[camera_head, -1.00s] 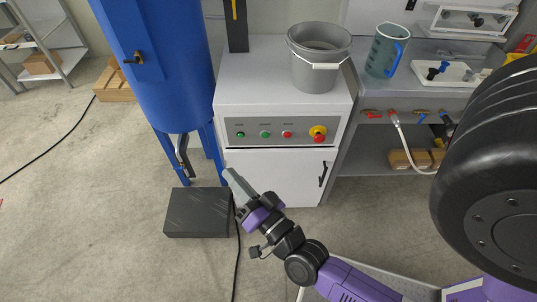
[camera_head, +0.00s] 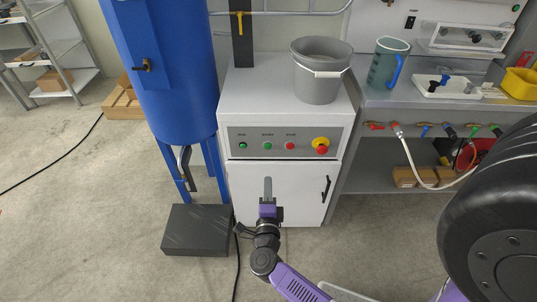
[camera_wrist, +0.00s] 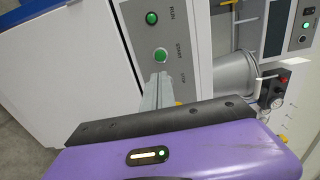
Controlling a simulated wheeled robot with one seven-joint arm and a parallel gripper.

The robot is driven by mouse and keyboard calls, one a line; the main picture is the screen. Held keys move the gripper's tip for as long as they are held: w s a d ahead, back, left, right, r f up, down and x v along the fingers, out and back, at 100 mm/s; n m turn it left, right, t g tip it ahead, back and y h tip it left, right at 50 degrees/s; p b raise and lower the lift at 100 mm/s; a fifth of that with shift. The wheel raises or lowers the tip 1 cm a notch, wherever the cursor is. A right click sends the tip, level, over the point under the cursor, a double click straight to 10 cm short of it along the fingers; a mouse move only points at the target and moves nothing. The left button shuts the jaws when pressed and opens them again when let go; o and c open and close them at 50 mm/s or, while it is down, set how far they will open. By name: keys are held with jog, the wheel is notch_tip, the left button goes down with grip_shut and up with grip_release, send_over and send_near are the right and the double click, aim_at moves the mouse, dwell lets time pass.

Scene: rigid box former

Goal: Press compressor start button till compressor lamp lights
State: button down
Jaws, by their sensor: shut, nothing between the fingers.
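The compressor cabinet (camera_head: 245,85) has a grey panel (camera_head: 232,133) on its front. The green start button (camera_head: 267,146) sits between the green run lamp (camera_head: 242,146) at left and the red stop button (camera_head: 290,146) at right. I cannot tell whether the lamp is lit. My gripper (camera_head: 267,181) is shut and empty, in front of the cabinet door below the start button, apart from it. In the wrist view the start button (camera_wrist: 160,54) shows just beyond my fingertips (camera_wrist: 160,78), with the run lamp (camera_wrist: 151,18) above it. The stop button is hidden there.
A red-and-yellow emergency stop (camera_head: 320,145) is at the panel's right end. A grey bucket (camera_head: 318,85) stands on the cabinet. A blue tank (camera_head: 165,75) and a dark block (camera_head: 196,230) are at left, a workbench (camera_head: 365,100) at right.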

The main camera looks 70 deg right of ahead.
aim_at(268, 147)
jog(key=shift+d, duration=0.1)
jog(key=b+x, duration=0.1)
jog(key=x, duration=1.2)
jog(key=shift+w, duration=0.1)
jog(key=shift+w+d, duration=0.15)
jog(key=shift+d, duration=0.25)
